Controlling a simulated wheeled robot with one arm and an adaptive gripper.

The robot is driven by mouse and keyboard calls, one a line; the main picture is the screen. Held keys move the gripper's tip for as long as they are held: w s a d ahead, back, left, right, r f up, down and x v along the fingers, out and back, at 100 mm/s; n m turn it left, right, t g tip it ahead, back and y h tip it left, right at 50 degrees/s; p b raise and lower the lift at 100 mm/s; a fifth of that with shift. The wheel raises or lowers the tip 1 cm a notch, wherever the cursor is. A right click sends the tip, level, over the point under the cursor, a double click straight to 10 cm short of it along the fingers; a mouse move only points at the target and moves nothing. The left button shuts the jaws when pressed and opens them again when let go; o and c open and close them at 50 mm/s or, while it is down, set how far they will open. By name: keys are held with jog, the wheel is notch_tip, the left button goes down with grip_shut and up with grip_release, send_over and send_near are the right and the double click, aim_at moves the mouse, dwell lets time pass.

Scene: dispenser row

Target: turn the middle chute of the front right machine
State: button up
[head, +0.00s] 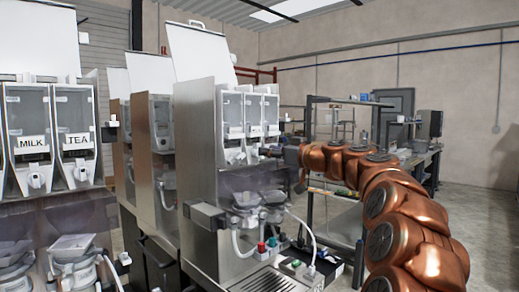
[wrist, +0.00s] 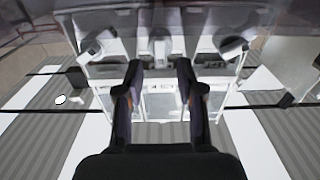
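The front right machine (head: 197,150) is a tall steel cabinet with three clear canisters in a row near its top. White chutes stick out below the canisters. The middle chute (wrist: 160,45) shows in the wrist view straight ahead of my gripper (wrist: 159,76), between the lines of its two fingers. The fingers are apart with nothing seen between them; I cannot tell whether they touch the chute. One side chute (wrist: 90,52) is to the left and another (wrist: 230,50) to the right. In the head view my arm reaches the machine from the right, and the gripper's tip is hard to make out.
Below the chutes are mixing bowls (head: 247,199), a pale hose, coloured knobs (head: 266,246) and a drip grille (head: 272,281). Another machine with MILK and TEA canisters (head: 75,125) stands at the left. A shelf rack (head: 310,120) stands behind my arm. Floor at the right is clear.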

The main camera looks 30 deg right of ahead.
jog(key=shift+p+x, duration=0.45)
jog(key=shift+x, duration=1.55)
grip_shut()
